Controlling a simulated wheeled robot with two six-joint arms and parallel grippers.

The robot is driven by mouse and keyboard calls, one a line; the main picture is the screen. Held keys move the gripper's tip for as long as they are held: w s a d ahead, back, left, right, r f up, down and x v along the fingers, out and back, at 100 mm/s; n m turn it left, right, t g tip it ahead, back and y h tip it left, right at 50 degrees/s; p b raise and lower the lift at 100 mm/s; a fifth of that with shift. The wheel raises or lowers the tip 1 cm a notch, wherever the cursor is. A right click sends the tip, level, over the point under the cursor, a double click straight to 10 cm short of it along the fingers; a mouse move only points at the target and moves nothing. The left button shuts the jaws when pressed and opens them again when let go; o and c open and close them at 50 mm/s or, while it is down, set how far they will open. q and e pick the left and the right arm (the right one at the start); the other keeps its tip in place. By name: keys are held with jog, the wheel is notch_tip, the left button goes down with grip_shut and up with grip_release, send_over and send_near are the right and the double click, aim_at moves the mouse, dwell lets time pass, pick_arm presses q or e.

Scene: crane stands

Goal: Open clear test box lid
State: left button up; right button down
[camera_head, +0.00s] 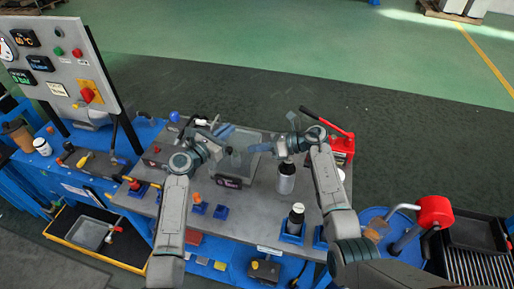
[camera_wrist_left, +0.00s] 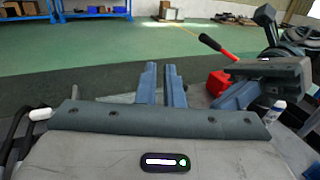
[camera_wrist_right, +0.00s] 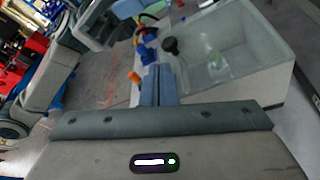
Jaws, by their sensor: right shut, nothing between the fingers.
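The clear test box (camera_head: 262,140) stands on the grey bench top, with a dark label on its front. In the right wrist view its clear walls (camera_wrist_right: 245,75) show to the right of my fingers, with a greenish item inside. A dark round knob (camera_wrist_right: 170,45) shows at its near-left edge; I cannot tell whether it is on the lid. My left gripper (camera_head: 226,131) is at the box's far-left side, its fingers slightly apart with nothing seen between them. My right gripper (camera_head: 257,148) is shut and empty over the box. The lid's position is unclear.
A red hand-pump device (camera_head: 342,147) stands right of the box. Small blue holders (camera_head: 221,211) sit front left. A gauge panel (camera_head: 62,65) rises at the left.

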pick_arm(q)
jog(key=o, duration=0.7)
jog(key=shift+o, duration=0.2)
jog(key=shift+s+a, duration=0.1)
